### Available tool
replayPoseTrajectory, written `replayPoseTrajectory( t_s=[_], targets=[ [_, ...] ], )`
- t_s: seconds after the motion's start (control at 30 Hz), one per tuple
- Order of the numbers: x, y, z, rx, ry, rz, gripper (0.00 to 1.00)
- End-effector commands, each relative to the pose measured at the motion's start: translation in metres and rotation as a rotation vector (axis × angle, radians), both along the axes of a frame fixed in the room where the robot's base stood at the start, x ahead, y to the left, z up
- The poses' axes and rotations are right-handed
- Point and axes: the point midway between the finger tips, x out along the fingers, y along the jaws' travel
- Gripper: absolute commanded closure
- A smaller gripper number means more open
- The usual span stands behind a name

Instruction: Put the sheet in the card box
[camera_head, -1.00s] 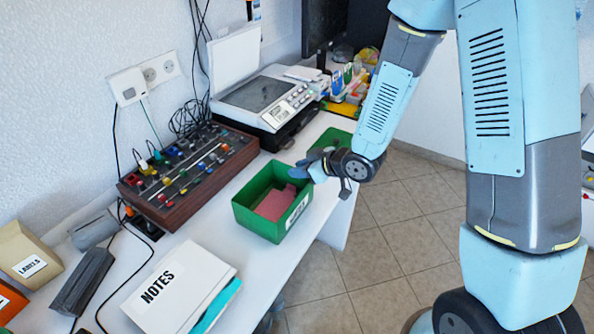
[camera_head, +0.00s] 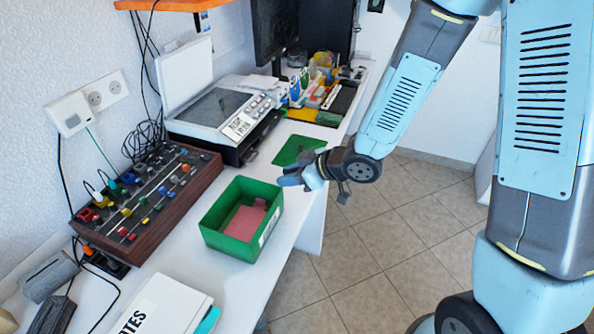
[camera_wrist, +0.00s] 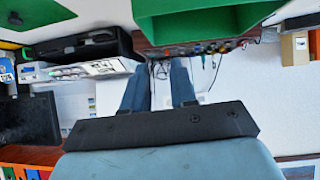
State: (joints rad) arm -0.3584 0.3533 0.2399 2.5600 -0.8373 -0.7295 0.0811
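The card box is an open green box (camera_head: 210,229) on the white table in the head view. A pink sheet (camera_head: 243,222) lies inside on the floor of the box, with a small pink piece (camera_head: 260,203) by the right wall. My gripper (camera_head: 284,181) is just beyond the box's back right corner, apart from it. In the wrist view its two blue fingers (camera_wrist: 158,84) stand apart with nothing visible between them.
A green flat panel (camera_head: 300,150) lies on the table behind my gripper. A brown control panel with knobs (camera_head: 150,200) stands left of the box, and a printer-like device (camera_head: 222,115) behind it. A white notes box (camera_head: 165,308) is in front. Floor tiles lie right of the table.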

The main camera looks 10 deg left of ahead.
Motion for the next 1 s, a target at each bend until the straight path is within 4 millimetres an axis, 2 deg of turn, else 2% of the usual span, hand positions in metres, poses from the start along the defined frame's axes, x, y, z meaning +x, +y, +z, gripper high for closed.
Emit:
replayPoseTrajectory(
  t_s=[0.3,0.37,0.47,0.57,0.73,0.87,1.0],
  targets=[
    [-0.001,0.001,0.002,-0.005,-0.003,0.004,0.73],
    [0.004,-0.004,0.005,-0.017,-0.012,-0.014,0.73],
    [0.02,-0.021,0.017,-0.058,-0.042,-0.081,0.73],
    [0.042,-0.05,0.036,-0.12,-0.076,-0.186,0.73],
    [0.071,-0.111,0.075,-0.225,-0.107,-0.394,0.73],
    [0.082,-0.159,0.106,-0.289,-0.106,-0.554,0.73],
    [0.08,-0.21,0.139,-0.337,-0.079,-0.72,0.73]
  ],
)
